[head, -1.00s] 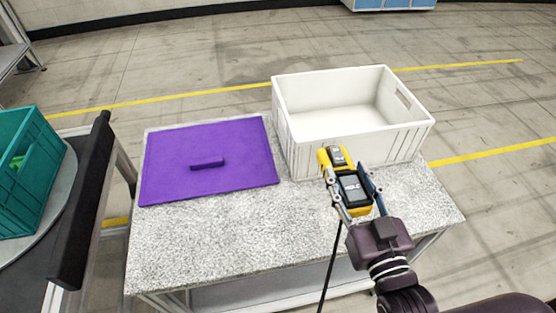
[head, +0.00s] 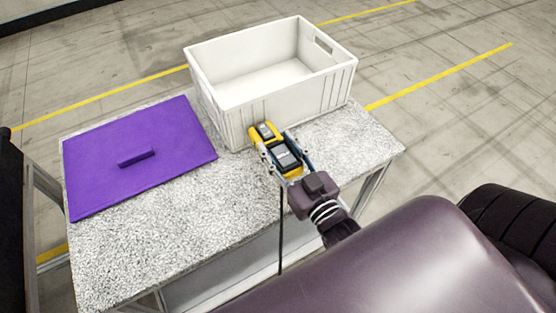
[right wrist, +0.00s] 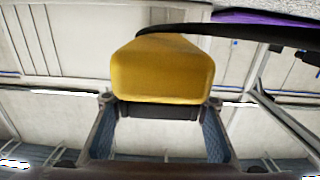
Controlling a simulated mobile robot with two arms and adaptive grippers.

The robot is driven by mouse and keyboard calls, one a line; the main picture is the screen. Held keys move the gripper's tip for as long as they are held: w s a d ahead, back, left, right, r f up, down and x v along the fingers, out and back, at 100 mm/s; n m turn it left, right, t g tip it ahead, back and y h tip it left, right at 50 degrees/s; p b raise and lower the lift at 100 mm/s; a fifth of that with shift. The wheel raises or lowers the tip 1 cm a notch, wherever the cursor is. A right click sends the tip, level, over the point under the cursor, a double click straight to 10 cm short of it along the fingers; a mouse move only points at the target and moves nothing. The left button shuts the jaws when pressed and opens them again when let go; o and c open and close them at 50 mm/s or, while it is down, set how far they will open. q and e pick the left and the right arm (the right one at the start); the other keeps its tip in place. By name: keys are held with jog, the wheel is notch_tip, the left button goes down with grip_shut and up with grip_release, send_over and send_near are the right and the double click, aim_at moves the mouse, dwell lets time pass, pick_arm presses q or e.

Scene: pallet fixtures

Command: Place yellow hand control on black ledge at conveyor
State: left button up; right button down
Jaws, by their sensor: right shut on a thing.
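The yellow hand control (head: 263,134) has a dark face and a black cable hanging down in front of the table. My right gripper (head: 277,150) is shut on it, its fingers on either side, near the front wall of the white crate. In the right wrist view the yellow end of the hand control (right wrist: 162,68) shows between the fingers (right wrist: 160,106). The black ledge (head: 12,220) shows only in part at the left edge of the head view, well away from the hand control. My left gripper is not in view.
The speckled table (head: 140,243) carries an empty white crate (head: 305,100) and a purple lid (head: 100,165) with a raised handle. The table's front part is clear. Yellow floor lines (head: 440,75) run behind and right of the table.

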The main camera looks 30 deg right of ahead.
jog(key=shift+f, duration=2.45)
jog(key=shift+f, duration=0.2)
jog(key=c, duration=1.2)
grip_release()
jog(key=shift+o, duration=0.2)
